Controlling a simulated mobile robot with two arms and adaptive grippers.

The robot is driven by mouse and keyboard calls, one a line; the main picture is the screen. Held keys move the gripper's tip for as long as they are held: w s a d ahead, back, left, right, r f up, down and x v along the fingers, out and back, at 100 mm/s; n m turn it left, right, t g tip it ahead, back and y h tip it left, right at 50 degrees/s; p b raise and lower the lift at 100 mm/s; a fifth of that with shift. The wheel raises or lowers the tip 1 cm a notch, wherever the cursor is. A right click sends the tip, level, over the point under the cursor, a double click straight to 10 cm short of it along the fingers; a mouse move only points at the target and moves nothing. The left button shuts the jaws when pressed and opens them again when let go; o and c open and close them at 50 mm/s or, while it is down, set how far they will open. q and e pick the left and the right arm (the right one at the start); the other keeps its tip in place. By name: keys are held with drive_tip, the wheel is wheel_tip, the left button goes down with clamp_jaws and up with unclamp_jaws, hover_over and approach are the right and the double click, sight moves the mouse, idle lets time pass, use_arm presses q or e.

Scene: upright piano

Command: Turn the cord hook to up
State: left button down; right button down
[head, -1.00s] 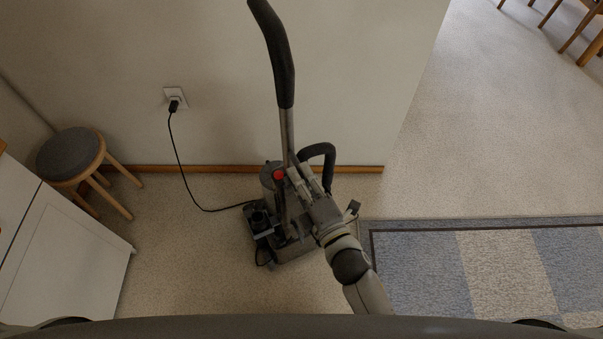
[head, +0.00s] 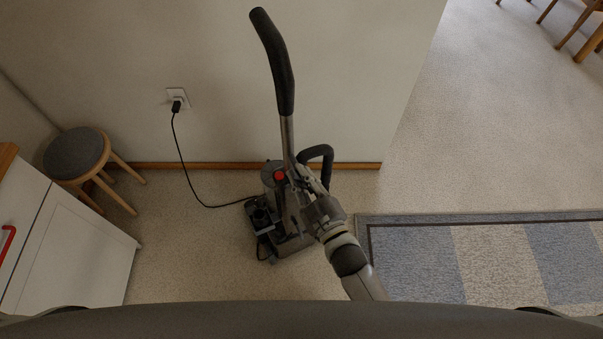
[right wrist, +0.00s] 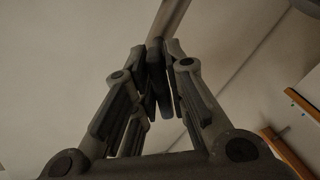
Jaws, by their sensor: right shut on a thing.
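An upright vacuum cleaner (head: 275,220) stands by the wall, its black handle grip (head: 273,60) at the top of a metal tube (head: 287,135). The tube also shows at the top of the right wrist view (right wrist: 172,18). My right gripper (head: 298,176) is at the lower part of this tube. In the right wrist view my right gripper (right wrist: 160,62) is shut on a small dark piece beside the tube, which looks like the cord hook (right wrist: 157,82). The fingers hide much of it, and its direction is hard to tell. My left gripper is not in view.
A black cord (head: 183,165) runs from the wall outlet (head: 177,100) to the cleaner. A stool (head: 77,153) and a white cabinet (head: 85,250) stand at left. A checked rug (head: 490,260) lies at right. The floor between cabinet and cleaner is clear.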

drive_tip(key=m+p, duration=0.1)
drive_tip(key=m, duration=0.2)
drive_tip(key=shift+d+r+m, duration=0.1)
drive_tip(key=shift+m, duration=0.2)
drive_tip(key=shift+w+d+m+p, duration=0.1)
drive_tip(key=shift+m+p, duration=0.35)
drive_tip(key=shift+m, duration=1.35)
drive_tip(key=c, duration=1.5)
unclamp_jaws()
drive_tip(key=v, duration=1.2)
